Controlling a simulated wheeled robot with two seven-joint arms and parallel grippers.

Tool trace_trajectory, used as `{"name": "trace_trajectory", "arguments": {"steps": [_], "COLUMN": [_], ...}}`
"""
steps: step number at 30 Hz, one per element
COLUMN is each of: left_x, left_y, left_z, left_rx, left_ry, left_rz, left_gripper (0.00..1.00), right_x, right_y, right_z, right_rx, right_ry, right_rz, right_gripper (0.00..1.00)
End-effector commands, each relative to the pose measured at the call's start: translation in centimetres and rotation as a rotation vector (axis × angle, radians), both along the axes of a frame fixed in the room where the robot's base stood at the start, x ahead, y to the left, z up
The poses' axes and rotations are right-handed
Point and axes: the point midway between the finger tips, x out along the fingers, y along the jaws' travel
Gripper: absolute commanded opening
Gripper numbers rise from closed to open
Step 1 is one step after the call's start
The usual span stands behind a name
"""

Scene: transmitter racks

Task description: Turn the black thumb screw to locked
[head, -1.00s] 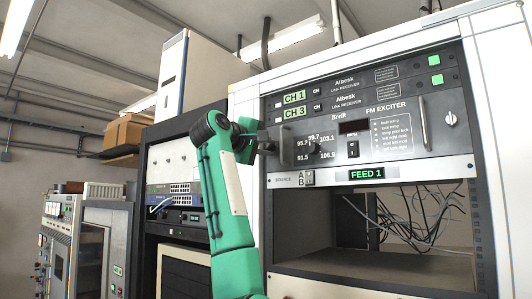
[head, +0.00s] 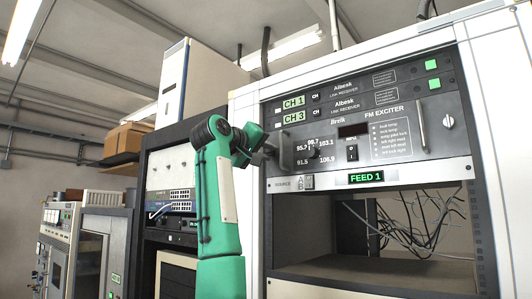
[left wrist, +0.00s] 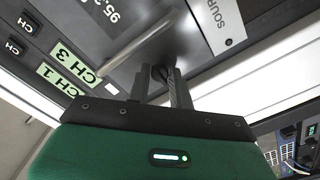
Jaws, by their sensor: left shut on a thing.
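The FM exciter (head: 400,112) is the dark panel in the rack in the head view. My left gripper (head: 276,148) is at its left edge, with the arm coming up from below. In the left wrist view my left gripper (left wrist: 165,80) reaches the panel, its fingers closed on a small dark thing (left wrist: 159,73), which fits the black thumb screw. The fingers cover most of it, so its turn position cannot be read. In the head view the hand hides it. My right gripper is in neither view.
A pale bar handle (left wrist: 142,37) stands out from the panel close beside the fingers. Another handle (head: 421,125) and a light knob (head: 449,121) are at the panel's right. Below is an open bay with loose cables (head: 415,225).

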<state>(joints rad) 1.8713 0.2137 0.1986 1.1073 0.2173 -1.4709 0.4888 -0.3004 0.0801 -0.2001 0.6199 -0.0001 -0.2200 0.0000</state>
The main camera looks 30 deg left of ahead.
Motion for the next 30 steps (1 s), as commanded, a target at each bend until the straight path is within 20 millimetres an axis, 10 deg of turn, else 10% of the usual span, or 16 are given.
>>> {"name": "trace_trajectory", "arguments": {"steps": [8, 9, 12, 23, 30], "left_x": [0.0, 0.0, 0.0, -0.5, -4.3], "left_y": [0.0, 0.0, 0.0, 0.1, 0.4], "left_z": [0.0, 0.0, 0.0, -0.1, -0.5], "left_rx": [0.001, 0.001, 0.001, 0.0, 0.0], "left_ry": [0.001, 0.001, 0.001, -0.002, -0.006], "left_rz": [0.001, 0.001, 0.001, 0.001, 0.001], "left_gripper": [0.0, 0.23, 0.42, 0.42, 0.42], "right_x": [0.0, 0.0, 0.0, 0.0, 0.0], "right_y": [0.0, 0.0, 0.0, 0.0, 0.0], "right_z": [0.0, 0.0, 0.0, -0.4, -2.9], "right_rx": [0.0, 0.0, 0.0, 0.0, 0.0], "right_ry": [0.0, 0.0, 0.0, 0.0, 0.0], "right_rz": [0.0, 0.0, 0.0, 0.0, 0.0], "right_gripper": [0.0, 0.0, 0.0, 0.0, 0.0]}}
